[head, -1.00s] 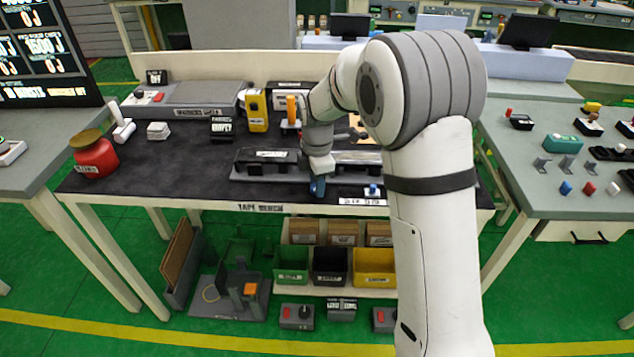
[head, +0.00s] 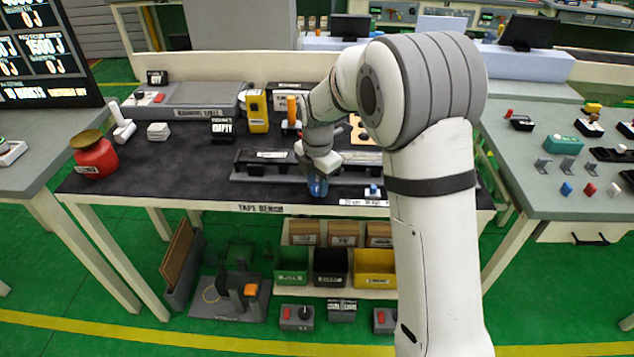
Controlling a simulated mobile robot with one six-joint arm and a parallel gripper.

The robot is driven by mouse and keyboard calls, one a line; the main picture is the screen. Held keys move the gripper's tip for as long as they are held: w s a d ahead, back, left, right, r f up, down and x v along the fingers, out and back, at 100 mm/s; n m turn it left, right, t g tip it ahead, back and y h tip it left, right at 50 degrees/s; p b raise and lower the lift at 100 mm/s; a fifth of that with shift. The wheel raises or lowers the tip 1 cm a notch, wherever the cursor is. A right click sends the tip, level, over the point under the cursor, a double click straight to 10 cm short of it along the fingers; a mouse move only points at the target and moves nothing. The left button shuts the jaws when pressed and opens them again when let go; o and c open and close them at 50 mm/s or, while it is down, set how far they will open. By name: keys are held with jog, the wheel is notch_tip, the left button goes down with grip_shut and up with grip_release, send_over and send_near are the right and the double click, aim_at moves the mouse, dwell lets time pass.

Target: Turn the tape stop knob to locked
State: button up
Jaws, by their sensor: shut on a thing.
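My gripper (head: 318,188) points down at the front edge of the dark workbench (head: 200,178), in front of the long dark fixture with a light strip (head: 270,155). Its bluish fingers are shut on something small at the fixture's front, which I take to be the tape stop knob. The fingers and wrist hide the knob, so its setting cannot be read. A small blue part (head: 374,190) sits to the right of the gripper, by a white label strip (head: 363,202) on the bench's front edge.
A red jar (head: 95,158) stands at the bench's left end. A yellow device (head: 256,112) and an orange-handled tool (head: 292,110) stand behind the fixture. Green, black and yellow bins (head: 374,262) are on the shelf below. The bench's left middle is clear.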

aim_at(317, 187)
jog(key=o, duration=1)
jog(key=shift+r, duration=0.1)
notch_tip(317, 187, up, 7)
jog(key=shift+r, duration=0.35)
jog(key=shift+d, duration=0.1)
jog(key=s+d+r+m+t, duration=0.1)
jog(key=s+d+m, duration=0.4)
jog(key=s+m, duration=0.4)
jog(key=s+d+r+m, duration=0.1)
jog(key=s+d+m, duration=0.4)
jog(key=s+m, duration=0.3)
jog(key=s+d+m+t, duration=0.1)
jog(key=s+d+m, duration=0.5)
jog(key=s+m, duration=0.3)
jog(key=shift+s+r+m+t, duration=0.3)
jog(key=shift+r+m, duration=0.1)
